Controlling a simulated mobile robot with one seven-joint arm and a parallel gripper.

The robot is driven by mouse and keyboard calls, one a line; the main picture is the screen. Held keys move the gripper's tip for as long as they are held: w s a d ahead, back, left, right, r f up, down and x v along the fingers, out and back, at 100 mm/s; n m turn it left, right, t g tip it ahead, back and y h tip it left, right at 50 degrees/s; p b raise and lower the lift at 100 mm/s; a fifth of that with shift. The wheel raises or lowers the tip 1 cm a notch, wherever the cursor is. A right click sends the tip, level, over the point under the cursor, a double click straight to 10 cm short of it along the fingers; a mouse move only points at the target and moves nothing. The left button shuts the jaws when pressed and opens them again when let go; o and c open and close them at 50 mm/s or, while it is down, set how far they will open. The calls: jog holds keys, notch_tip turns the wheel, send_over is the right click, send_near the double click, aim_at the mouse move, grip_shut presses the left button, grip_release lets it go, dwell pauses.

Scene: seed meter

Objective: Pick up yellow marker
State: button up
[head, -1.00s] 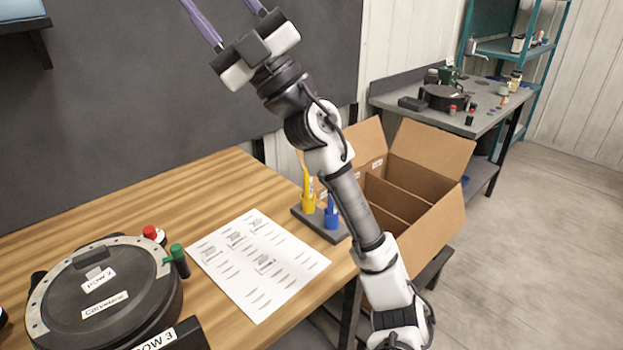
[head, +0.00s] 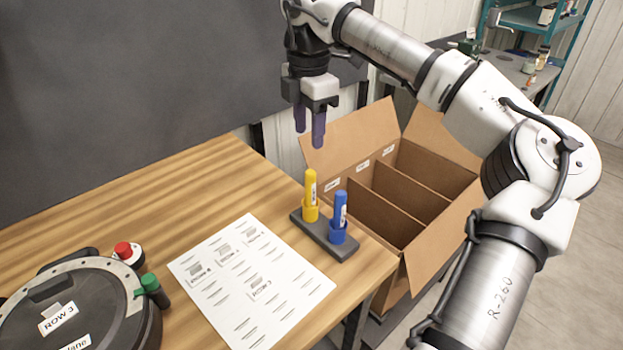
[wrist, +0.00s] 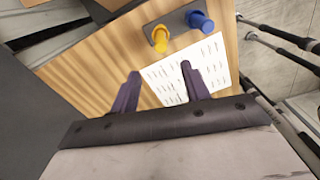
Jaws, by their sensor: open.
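The yellow marker (head: 310,188) stands upright in a grey holder (head: 313,238) near the table's right edge. The blue marker (head: 340,210) stands in the same holder, to its right and nearer. My gripper (head: 309,138) points down above the holder, empty, with its purple fingers apart. Its fingertips are a little above the yellow marker's top and touch nothing. In the wrist view the yellow marker (wrist: 160,40) and the blue marker (wrist: 201,20) lie beyond the open fingers (wrist: 160,75), with the yellow one roughly between their lines.
A printed sheet (head: 250,285) lies left of the holder. An open cardboard box (head: 440,245) with dividers stands right of the table. A dark wall panel is behind.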

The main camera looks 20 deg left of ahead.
aim_at(310, 184)
notch_tip(310, 184, down, 8)
jog(key=shift+s+d+f+p, duration=0.1)
jog(key=shift+f+p, duration=0.1)
jog(key=shift+p, duration=0.6)
jog(key=shift+f+p, duration=1.25)
jog(key=shift+f, duration=1.4)
grip_shut()
